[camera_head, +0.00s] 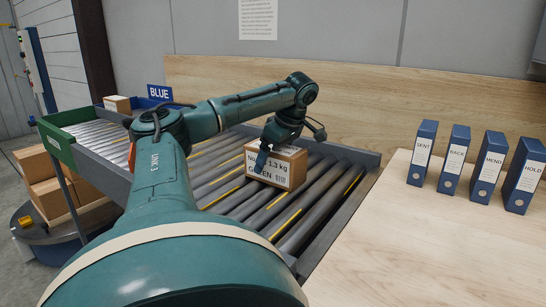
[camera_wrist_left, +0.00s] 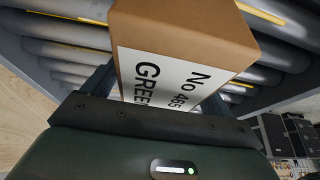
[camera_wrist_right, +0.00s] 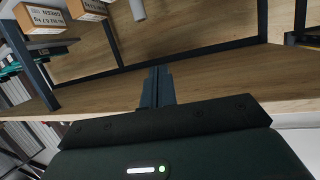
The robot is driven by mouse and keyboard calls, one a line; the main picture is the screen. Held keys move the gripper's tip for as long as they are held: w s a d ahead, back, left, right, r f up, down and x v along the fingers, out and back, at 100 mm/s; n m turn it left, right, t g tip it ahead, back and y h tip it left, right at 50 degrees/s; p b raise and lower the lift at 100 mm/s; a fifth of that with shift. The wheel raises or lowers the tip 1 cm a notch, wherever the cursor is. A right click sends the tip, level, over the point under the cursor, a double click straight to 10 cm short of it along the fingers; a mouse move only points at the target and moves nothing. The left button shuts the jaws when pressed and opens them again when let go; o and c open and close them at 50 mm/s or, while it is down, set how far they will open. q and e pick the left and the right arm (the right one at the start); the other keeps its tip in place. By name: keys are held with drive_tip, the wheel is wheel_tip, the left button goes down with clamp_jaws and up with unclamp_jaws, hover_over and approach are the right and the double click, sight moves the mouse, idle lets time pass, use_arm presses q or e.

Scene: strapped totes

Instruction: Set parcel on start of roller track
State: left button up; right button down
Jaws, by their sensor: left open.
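The parcel (camera_head: 283,168) is a brown cardboard box with a white label reading "GREEN". It sits on the rollers of the roller track (camera_head: 318,232), at the end near the wooden table. My left gripper (camera_head: 267,157) is at the parcel, with its fingers open. In the left wrist view the parcel (camera_wrist_left: 190,35) stands between the two spread fingers, with rollers behind it. Whether either finger touches it I cannot tell. My right gripper (camera_wrist_right: 157,86) shows only in its own wrist view, fingers together and empty, over a wooden surface.
Several blue binders (camera_head: 456,160) stand on the wooden table (camera_head: 400,250) at the right. Another box (camera_head: 117,104) sits at the track's far end, by the blue sign (camera_head: 159,92) and a green-edged lane (camera_head: 57,141). Stacked boxes (camera_head: 50,195) stand at the left.

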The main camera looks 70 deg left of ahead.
use_arm(q)
drive_tip(key=shift+r, duration=0.1)
use_arm(e)
drive_tip(key=shift+r, duration=0.1)
use_arm(q)
drive_tip(key=shift+r+p, duration=0.25)
drive_tip(key=shift+p, duration=0.1)
drive_tip(key=p+v, duration=0.3)
drive_tip(key=p, duration=0.1)
drive_tip(key=shift+r, duration=0.3)
drive_tip(key=p+v, duration=0.3)
drive_tip(key=v, duration=0.4)
drive_tip(key=shift+w+d+r+p, duration=0.1)
drive_tip(key=shift+d+p, duration=0.1)
drive_tip(key=shift+p, duration=0.2)
drive_tip(key=shift+w+d+r, duration=0.1)
drive_tip(key=shift+d+r, duration=0.05)
drive_tip(key=shift+r, duration=0.15)
use_arm(e)
drive_tip(key=shift+w+a+r+m+g, duration=0.2)
drive_tip(key=shift+a+m+g, duration=0.05)
drive_tip(key=shift+a+g, duration=0.2)
drive_tip(key=shift+w+a+r+m+g, duration=0.2)
drive_tip(key=shift+a+m+g, duration=0.1)
drive_tip(key=shift+g, duration=0.15)
drive_tip(key=shift+r, duration=0.1)
